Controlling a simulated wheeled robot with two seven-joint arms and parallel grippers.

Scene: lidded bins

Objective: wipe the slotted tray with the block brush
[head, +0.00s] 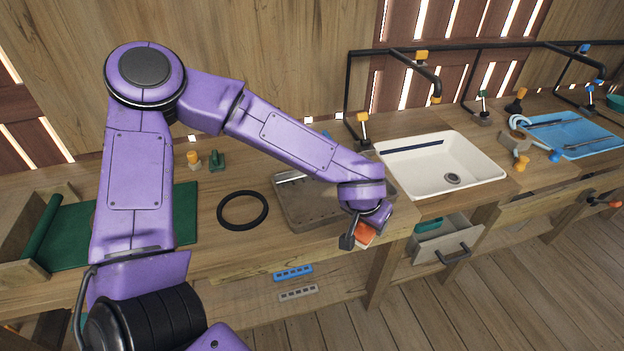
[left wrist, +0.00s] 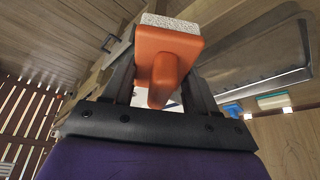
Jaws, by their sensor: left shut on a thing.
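The slotted tray (head: 311,209) is a grey-brown shallow tray on the wooden counter, partly hidden under my left forearm. It also shows in the left wrist view (left wrist: 262,55) at the upper right. My left gripper (head: 359,229) is at the tray's front right corner, near the counter's front edge. It is shut on the block brush (head: 364,235), an orange block with a handle. In the left wrist view the brush (left wrist: 168,50) sits between the fingers, with a pale speckled face on its far side. I cannot tell whether the brush touches the tray. My right gripper is not in view.
A black ring (head: 243,225) lies left of the tray. A white sink (head: 440,160) with a black tap is to the right, and a blue tray (head: 580,140) lies beyond it. An open drawer (head: 430,253) juts out below the sink. A green mat (head: 186,215) is at the left.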

